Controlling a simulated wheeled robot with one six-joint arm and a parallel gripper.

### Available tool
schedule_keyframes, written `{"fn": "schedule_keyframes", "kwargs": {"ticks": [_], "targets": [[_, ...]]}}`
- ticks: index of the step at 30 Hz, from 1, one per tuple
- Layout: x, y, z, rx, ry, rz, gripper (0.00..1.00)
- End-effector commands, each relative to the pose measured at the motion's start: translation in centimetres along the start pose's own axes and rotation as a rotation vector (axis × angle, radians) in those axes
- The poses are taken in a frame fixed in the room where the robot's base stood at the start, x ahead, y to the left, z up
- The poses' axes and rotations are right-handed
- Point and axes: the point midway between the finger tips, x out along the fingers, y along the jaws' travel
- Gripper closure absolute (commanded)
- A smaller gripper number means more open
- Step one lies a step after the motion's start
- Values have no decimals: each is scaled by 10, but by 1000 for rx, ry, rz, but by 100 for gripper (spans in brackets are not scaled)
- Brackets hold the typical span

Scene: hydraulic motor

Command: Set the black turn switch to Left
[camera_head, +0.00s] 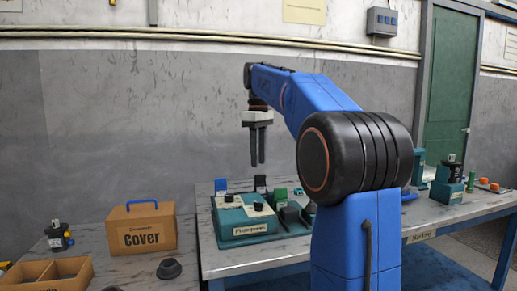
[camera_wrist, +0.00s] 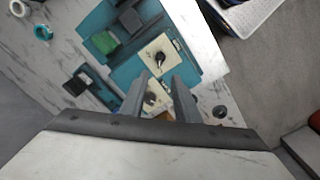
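My gripper (camera_head: 258,164) hangs with its fingers pointing down above the teal control station (camera_head: 222,232) on the table. In the wrist view my gripper (camera_wrist: 162,77) has a clear gap between its fingers and nothing in it. Two black knobs sit on cream plates on the station. One knob (camera_wrist: 160,58) shows just beyond the fingertips in the wrist view, with its plate mostly clear. The other knob (camera_wrist: 150,98) shows between the fingers, partly hidden. In the head view the knobs are at the left (camera_head: 228,198) and right (camera_head: 258,206). I cannot tell which is the task's switch, nor its setting.
A cardboard box marked Cover (camera_head: 142,230) stands left of the station. An open divided box (camera_head: 50,274) is at the far left. Green and black blocks (camera_head: 280,196) stand near the station. A teal unit (camera_head: 448,184) stands at the table's right.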

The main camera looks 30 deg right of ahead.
Motion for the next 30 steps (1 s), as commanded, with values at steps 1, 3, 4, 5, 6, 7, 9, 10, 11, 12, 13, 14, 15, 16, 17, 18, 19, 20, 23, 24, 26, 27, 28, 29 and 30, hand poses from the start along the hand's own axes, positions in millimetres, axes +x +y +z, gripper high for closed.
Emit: {"fn": "schedule_keyframes", "kwargs": {"ticks": [1, 3, 4, 5, 6, 7, 9, 10, 11, 12, 13, 14, 15, 16, 17, 18, 19, 20, 23, 24, 26, 27, 28, 29, 30], "targets": [[-8, 0, 0, 0, 1, 1, 71], [-16, 1, -1, 0, 1, 1, 71], [-18, 0, 0, 0, 1, 1, 71], [-21, 0, 0, 0, 0, 0, 71], [-23, 0, 0, 0, 0, 0, 71], [-25, 0, 0, 0, 0, 0, 71], [-27, 0, 0, 0, 0, 0, 71], [-28, 0, 0, 0, 0, 0, 71], [-28, 0, 0, 0, -1, 0, 71], [-28, 0, 0, 0, -1, -1, 71], [-28, 0, 0, 0, -1, -1, 71], [-28, 0, 0, 0, -1, -1, 71], [-28, 0, 0, 0, -1, -1, 71], [-28, 0, 0, 0, -1, -1, 71], [-28, 0, 0, 0, -1, -1, 71], [-28, 0, 0, 0, -1, 0, 71], [-28, 0, 0, 0, 0, 0, 71], [-28, 0, 0, 0, 0, 0, 71], [-28, 0, 0, 0, 0, 0, 71], [-28, 0, 0, 0, 0, 0, 71], [-28, 0, 0, 0, 0, 0, 71], [-28, -2, 1, 2, 1, 1, 71], [-27, -4, 1, 4, 3, 3, 71], [-27, -6, 2, 7, 5, 5, 71], [-25, -11, 4, 12, 8, 8, 71]]}}
